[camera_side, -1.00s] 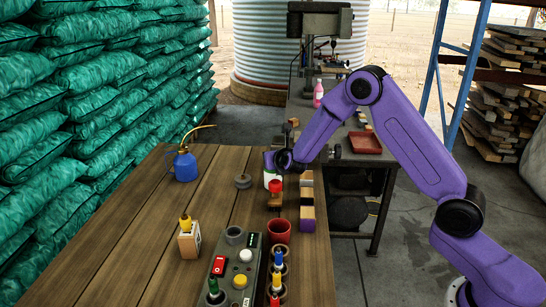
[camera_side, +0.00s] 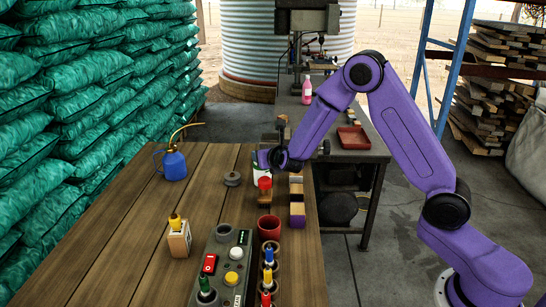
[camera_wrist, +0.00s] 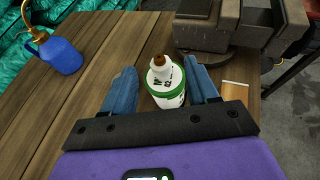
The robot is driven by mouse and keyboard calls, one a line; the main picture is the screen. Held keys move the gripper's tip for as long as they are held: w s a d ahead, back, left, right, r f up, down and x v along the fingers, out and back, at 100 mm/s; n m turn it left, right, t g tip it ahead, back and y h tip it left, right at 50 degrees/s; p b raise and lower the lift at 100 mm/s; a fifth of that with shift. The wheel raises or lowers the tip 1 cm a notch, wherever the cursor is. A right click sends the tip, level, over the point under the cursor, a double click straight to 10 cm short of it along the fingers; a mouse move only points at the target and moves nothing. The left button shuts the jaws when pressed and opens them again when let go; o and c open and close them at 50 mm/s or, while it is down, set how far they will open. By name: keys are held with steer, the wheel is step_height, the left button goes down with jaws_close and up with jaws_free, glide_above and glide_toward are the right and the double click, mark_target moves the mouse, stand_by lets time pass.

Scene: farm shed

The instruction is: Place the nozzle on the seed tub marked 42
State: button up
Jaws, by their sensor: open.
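The seed tub (camera_wrist: 167,93), white with a green rim and dark marking, stands between my fingers in the wrist view. A digit 2 seems to show, but I cannot read the whole mark. A small white nozzle with a brown tip (camera_wrist: 159,64) appears on top of the tub. My gripper (camera_wrist: 163,88) is open, with one blue finger on each side of the tub. I cannot tell whether the fingers touch it. In the side view my gripper (camera_side: 266,160) is low over the table and largely hides the tub and nozzle.
A blue oil can (camera_side: 174,165) with a long spout stands at the left. A red-handled stamp (camera_side: 264,184), a red cup (camera_side: 268,228) and a button box (camera_side: 226,260) are nearer. A dark machine base (camera_wrist: 208,24) is beyond the tub.

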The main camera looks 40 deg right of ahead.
steer(key=s+a+r+m+g+y, duration=0.1)
steer(key=s+m+g, duration=0.3)
steer(key=s, duration=1.1)
steer(key=s+a+r+m+g+y, duration=0.1)
steer(key=s+a+m+g+y, duration=0.1)
steer(key=s+m, duration=0.6)
steer(key=s+a+r+m+g+y, duration=0.2)
steer(key=s+a+m+g, duration=0.2)
steer(key=s, duration=1.8)
steer(key=m+g, duration=0.2)
steer(key=m, duration=0.1)
steer(key=shift+s, duration=0.25)
